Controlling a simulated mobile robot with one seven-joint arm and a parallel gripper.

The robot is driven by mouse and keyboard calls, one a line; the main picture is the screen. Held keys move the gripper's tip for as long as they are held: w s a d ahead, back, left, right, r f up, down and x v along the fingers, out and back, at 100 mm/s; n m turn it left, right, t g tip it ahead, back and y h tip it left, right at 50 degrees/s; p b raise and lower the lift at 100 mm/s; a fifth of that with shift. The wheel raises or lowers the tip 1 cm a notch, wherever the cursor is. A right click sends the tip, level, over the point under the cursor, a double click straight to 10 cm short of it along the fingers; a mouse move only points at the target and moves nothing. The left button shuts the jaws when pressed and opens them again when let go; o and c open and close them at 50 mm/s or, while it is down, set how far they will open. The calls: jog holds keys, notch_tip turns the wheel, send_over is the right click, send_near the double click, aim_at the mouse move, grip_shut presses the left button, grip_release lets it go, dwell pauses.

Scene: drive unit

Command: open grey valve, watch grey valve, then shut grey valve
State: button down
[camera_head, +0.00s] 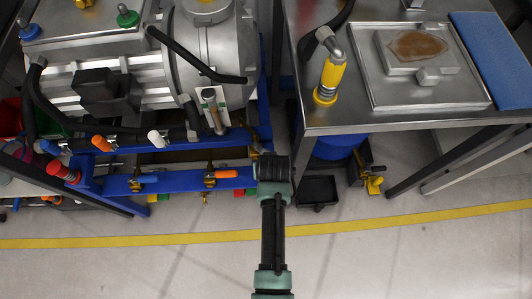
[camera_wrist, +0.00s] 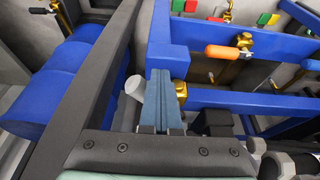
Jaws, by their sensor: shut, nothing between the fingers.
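My gripper (camera_wrist: 160,75) is shut and empty, its two blue-grey fingers together, close to the corner of a blue frame. In the wrist view a pale grey valve handle (camera_wrist: 135,88) shows just left of the fingers, partly hidden by them. A brass valve body (camera_wrist: 181,93) shows just right of them. I cannot tell whether the fingers touch the handle. In the head view my gripper (camera_head: 272,160) hides this spot from above. Another pale handle (camera_head: 157,138) stands on the drive unit's front bar, farther left.
An orange-handled valve (camera_head: 225,173) sits on the blue frame beside my gripper and also shows in the wrist view (camera_wrist: 222,51). A blue drum (camera_head: 338,146) and a steel table (camera_head: 400,118) stand to the right. The floor in front is clear.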

jog(key=shift+d, duration=0.15)
jog(key=shift+w+d, duration=0.4)
jog(key=shift+d, duration=0.2)
jog(key=shift+w+d, duration=0.1)
jog(key=shift+w+d+b, duration=0.3)
jog(key=shift+w+d, duration=0.2)
jog(key=shift+d, duration=0.05)
jog(key=shift+w, duration=0.1)
